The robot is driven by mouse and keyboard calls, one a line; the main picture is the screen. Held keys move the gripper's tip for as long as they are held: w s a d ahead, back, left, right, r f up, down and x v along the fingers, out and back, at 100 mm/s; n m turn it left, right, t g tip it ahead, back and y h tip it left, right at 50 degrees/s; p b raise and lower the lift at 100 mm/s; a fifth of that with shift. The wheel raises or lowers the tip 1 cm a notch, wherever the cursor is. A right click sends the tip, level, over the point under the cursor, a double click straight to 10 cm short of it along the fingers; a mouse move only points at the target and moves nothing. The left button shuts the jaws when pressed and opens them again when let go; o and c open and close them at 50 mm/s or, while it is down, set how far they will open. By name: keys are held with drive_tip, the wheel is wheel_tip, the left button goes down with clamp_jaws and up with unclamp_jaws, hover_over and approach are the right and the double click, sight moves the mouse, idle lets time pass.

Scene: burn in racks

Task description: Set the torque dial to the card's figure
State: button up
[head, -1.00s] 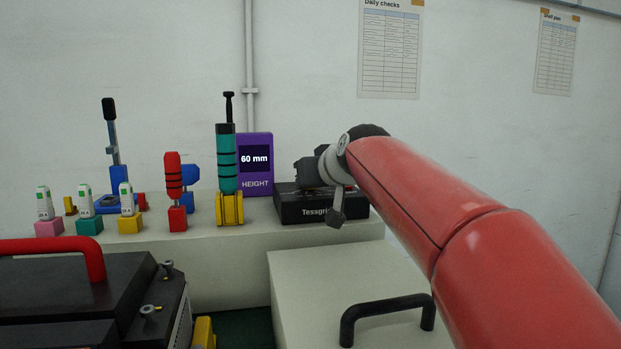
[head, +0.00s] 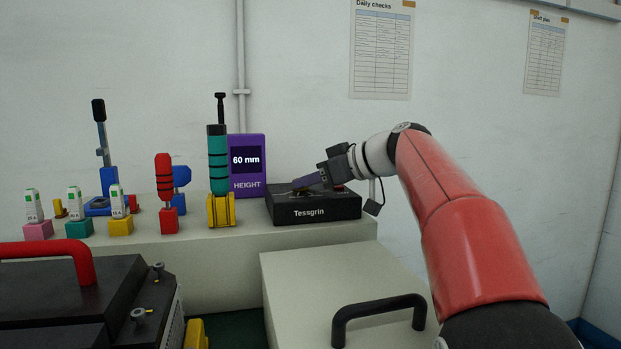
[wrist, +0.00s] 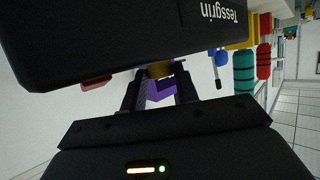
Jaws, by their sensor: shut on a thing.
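A black box marked Tessgrin (head: 314,206) stands on the pale bench at the right end; its lettering shows upside down in the wrist view (wrist: 205,14). A small brass-coloured knob (wrist: 160,70) shows at the box's upper face, and I take it for the dial. My gripper (head: 303,182) reaches in from the right, low over the box top. In the wrist view its two fingers (wrist: 158,82) are shut on the knob. Any scale or figure on the dial is hidden. No card with a torque figure is readable.
A purple display (head: 247,170) reading 60 mm HEIGHT stands behind, left of the box. A teal-handled tool (head: 218,162) in a yellow holder and a red-handled tool (head: 164,182) stand further left. A sheet titled Daily checks (head: 381,50) hangs on the wall.

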drive_tip(key=shift+f, duration=0.1)
idle(0.4)
drive_tip(key=o, duration=1)
drive_tip(key=shift+c, duration=0.2)
drive_tip(key=shift+v, duration=3.9)
drive_tip(key=shift+w, duration=0.1)
